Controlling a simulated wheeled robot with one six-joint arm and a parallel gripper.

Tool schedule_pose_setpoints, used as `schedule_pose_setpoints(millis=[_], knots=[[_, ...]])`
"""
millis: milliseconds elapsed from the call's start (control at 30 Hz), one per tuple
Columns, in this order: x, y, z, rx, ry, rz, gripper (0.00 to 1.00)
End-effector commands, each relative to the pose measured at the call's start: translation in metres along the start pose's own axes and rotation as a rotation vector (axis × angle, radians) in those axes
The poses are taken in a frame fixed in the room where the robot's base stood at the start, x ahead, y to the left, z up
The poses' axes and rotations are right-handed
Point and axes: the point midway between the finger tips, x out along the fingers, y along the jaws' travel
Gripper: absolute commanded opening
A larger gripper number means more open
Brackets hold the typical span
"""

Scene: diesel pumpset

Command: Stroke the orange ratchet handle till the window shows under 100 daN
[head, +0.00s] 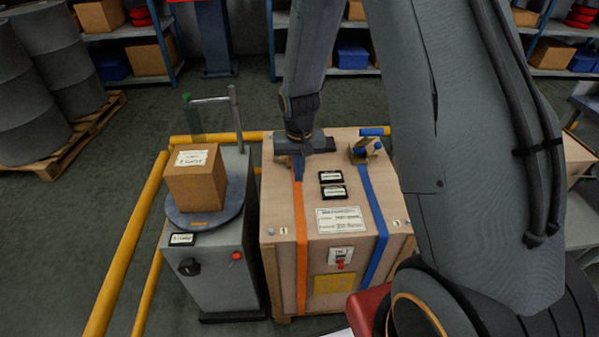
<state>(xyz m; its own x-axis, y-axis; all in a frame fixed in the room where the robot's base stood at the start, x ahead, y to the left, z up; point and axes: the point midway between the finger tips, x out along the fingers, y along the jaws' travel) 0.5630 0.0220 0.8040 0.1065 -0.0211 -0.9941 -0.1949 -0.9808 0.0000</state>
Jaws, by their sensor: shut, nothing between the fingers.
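A wooden crate (277,215) stands in front of me with an orange strap (301,235) running over its top and down its front. My gripper (298,164) is shut and empty at the far end of the orange strap. The orange ratchet handle cannot be made out; my gripper and wrist cover that spot. I cannot tell whether my gripper touches the ratchet. Two small dark windows, an upper one (330,177) and a lower one (334,192), lie on the crate top between the straps. Their readings are too small to read.
A blue strap (372,205) with its own ratchet (364,151) and a blue handle (375,131) lies on the right. A grey cabinet (222,263) carries a cardboard box (196,184) on a round plate on the left. Yellow rails (125,255) border them. Shelves stand behind.

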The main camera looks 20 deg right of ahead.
Motion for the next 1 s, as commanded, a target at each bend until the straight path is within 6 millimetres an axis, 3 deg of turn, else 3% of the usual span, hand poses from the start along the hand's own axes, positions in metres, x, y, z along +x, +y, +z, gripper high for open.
schedule_pose_setpoints(millis=[767,1000], knots=[[0.000,0.000,0.000,0.000,0.000,0.000,0.00],[-0.015,0.001,-0.009,0.002,0.001,0.000,0.00]])
